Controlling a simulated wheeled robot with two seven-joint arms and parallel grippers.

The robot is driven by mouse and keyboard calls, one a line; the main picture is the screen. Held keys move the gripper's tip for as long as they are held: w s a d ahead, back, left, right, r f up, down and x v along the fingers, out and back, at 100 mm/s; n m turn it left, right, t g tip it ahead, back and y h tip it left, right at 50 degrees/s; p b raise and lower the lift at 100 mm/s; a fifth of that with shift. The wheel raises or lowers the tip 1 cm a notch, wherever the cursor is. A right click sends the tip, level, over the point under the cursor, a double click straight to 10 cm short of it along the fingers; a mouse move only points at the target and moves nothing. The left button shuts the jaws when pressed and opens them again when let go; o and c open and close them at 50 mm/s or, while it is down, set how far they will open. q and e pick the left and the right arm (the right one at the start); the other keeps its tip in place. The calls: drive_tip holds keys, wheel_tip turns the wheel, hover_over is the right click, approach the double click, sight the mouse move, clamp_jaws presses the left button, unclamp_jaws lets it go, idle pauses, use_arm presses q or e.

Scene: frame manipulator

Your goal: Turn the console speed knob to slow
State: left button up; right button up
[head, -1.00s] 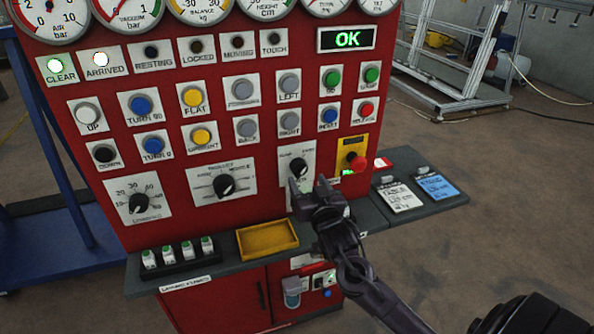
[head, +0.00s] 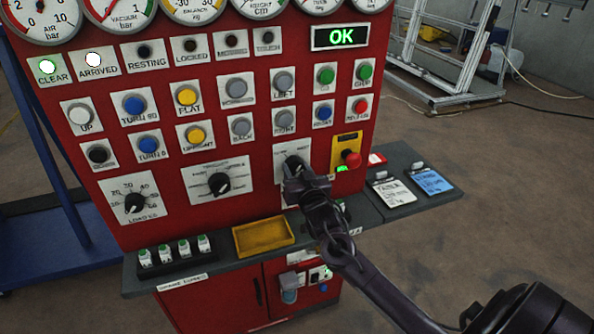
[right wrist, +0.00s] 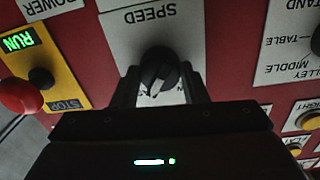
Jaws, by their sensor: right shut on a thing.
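The speed knob (head: 294,166) is a black knob on a white plate at the lower right of the red console (head: 262,185). It also shows in the right wrist view (right wrist: 158,70), under the word SPEED, which appears upside down there. My right gripper (head: 294,182) is at the knob, and in the right wrist view its two fingers (right wrist: 158,88) stand on either side of it, shut on it. The knob's white pointer mark shows between the fingers. My left gripper is not in view.
A red stop button (head: 351,159) on a yellow plate sits just right of the knob. The trolley knob (head: 219,184) is to its left. A grey ledge (head: 215,262) with a yellow tray (head: 264,236) juts out below.

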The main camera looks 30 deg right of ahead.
drive_tip(key=shift+n, duration=0.3)
drive_tip(key=n+p, duration=0.1)
drive_tip(key=n, duration=0.1)
drive_tip(key=shift+n, duration=0.3)
drive_tip(key=n+p, duration=0.1)
drive_tip(key=n, duration=0.2)
drive_tip(key=shift+n, duration=0.4)
drive_tip(key=n, duration=0.3)
drive_tip(key=shift+n+p, duration=0.3)
drive_tip(key=shift+p, duration=0.05)
drive_tip(key=shift+n+y+p, duration=0.3)
drive_tip(key=shift+n+p, duration=0.1)
drive_tip(key=shift+n, duration=1.4)
drive_tip(key=o, duration=1)
